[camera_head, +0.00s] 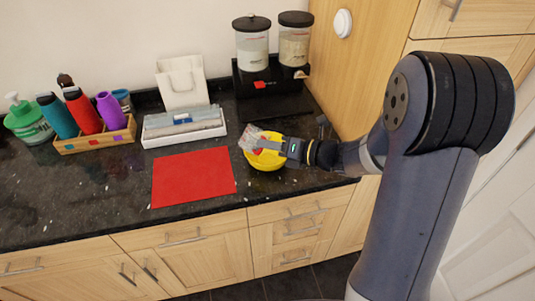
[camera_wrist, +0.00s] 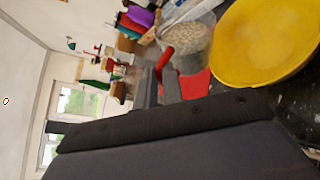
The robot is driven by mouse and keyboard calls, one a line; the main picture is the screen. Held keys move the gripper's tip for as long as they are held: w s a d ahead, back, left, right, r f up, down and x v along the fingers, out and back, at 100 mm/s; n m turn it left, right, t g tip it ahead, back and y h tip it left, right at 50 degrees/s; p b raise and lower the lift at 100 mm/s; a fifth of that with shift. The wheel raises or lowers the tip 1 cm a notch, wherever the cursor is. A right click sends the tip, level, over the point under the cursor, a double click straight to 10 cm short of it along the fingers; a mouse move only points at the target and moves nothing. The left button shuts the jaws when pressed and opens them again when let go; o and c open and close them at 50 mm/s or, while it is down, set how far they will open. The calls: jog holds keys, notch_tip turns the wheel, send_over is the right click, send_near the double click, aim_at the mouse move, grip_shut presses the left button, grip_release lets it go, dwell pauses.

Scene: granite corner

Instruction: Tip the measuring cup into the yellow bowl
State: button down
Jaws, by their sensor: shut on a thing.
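The measuring cup (camera_head: 248,138) is clear, with a red handle visible in the wrist view. It is over the left rear edge of the yellow bowl (camera_head: 268,160) and looks tilted. In the wrist view pale grains show inside the cup (camera_wrist: 190,38), beside the bowl (camera_wrist: 262,42). My gripper (camera_head: 264,144) reaches in from the right above the bowl and is shut on the cup. It also shows in the wrist view (camera_wrist: 160,82). The bowl's inside is mostly hidden by my gripper in the head view; its visible part in the wrist view is plain yellow.
A red mat (camera_head: 195,177) lies left of the bowl. Behind it are a white tray (camera_head: 184,127) and a paper bag (camera_head: 182,86). A wooden bottle caddy (camera_head: 97,137) stands left. Two canisters on a black stand (camera_head: 272,82) are behind the bowl. The front-left counter is clear.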

jog(key=shift+w+d+r+p, duration=0.1)
jog(key=shift+p, duration=0.25)
jog(key=shift+w+d+m, duration=0.1)
jog(key=shift+m, duration=0.4)
jog(key=shift+w+y+p, duration=0.1)
jog(key=shift+y+p, duration=0.2)
jog(key=shift+p, duration=0.2)
jog(key=shift+w+d+m+p, duration=0.2)
jog(key=shift+m+p, duration=0.15)
jog(key=shift+m, duration=0.15)
jog(key=shift+w+d+f+m+y+p, duration=0.2)
jog(key=shift+d+f+m+y+p, duration=0.05)
jog(key=shift+m+y+p, duration=0.3)
jog(key=shift+m, duration=0.25)
